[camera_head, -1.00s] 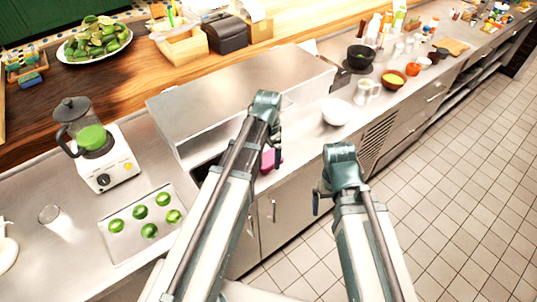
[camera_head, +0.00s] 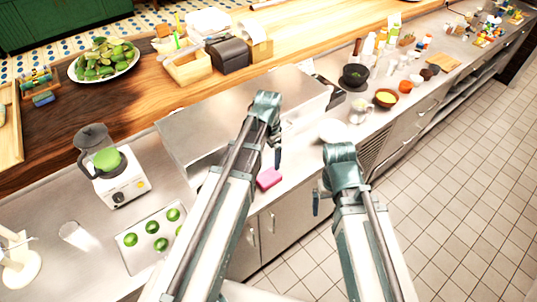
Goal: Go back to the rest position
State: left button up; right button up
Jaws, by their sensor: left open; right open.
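My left gripper (camera_head: 274,155) hangs over the steel counter's front edge, above and beside a pink block-like item (camera_head: 269,179) that lies on the counter. The gripper looks apart from it and holds nothing that I can see. My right gripper (camera_head: 318,200) is to the right, over the cabinet front and floor side, with nothing visible in it. Its fingers point down and are partly hidden by its own wrist.
A steel box-like unit (camera_head: 240,110) stands behind my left gripper. A blender (camera_head: 107,165) and a tray of limes (camera_head: 132,250) are at left. A white bowl (camera_head: 333,131) and dark bowl (camera_head: 355,76) stand at right. The tiled floor (camera_head: 450,190) is clear.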

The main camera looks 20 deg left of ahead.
aim_at(268, 176)
pick_arm(q)
jog(key=shift+f, duration=0.1)
notch_tip(268, 176, down, 12)
jog(key=b, duration=1.2)
jog(key=shift+r, duration=0.3)
